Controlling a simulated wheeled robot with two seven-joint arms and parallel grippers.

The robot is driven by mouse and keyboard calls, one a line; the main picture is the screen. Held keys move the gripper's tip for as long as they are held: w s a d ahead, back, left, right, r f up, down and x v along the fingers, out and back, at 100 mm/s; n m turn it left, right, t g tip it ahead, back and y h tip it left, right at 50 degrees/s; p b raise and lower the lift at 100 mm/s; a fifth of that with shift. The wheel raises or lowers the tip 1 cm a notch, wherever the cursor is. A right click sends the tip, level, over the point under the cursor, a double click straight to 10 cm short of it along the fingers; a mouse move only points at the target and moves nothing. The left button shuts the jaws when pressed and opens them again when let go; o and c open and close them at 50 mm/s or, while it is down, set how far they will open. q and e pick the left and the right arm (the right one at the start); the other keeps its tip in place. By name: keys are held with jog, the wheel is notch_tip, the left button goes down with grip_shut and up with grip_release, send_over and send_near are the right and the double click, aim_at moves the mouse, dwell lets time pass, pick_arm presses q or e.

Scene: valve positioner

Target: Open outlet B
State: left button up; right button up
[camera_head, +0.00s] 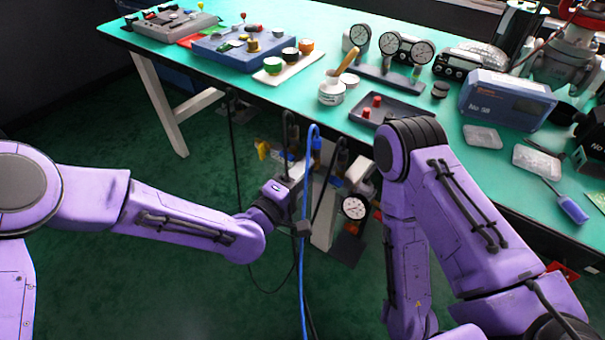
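A group of pipe fittings (272,153) with a yellow handle (262,150) hangs below the front edge of the table. Black hoses and a blue hose (312,150) run to it. A round gauge (354,207) sits lower right of it. I cannot read any label, so I cannot tell which fitting is outlet B. My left gripper (298,200) is at the fittings, beside the blue hose, and covers part of them. Its fingertips are small and partly hidden, so I cannot tell whether they touch anything. My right arm (405,240) bends downward; its gripper is not in view.
The green-topped table (225,97) holds gauges (391,43), a blue-grey box (507,98), a dark tray (392,110) with red parts, and a white jar (332,92). A white table leg (165,115) stands at left. The green floor (170,290) is open at lower left.

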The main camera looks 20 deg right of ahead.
pick_arm(q)
jog(key=shift+o, duration=1.1)
jog(key=v, duration=1)
jog(key=shift+s+a, duration=0.25)
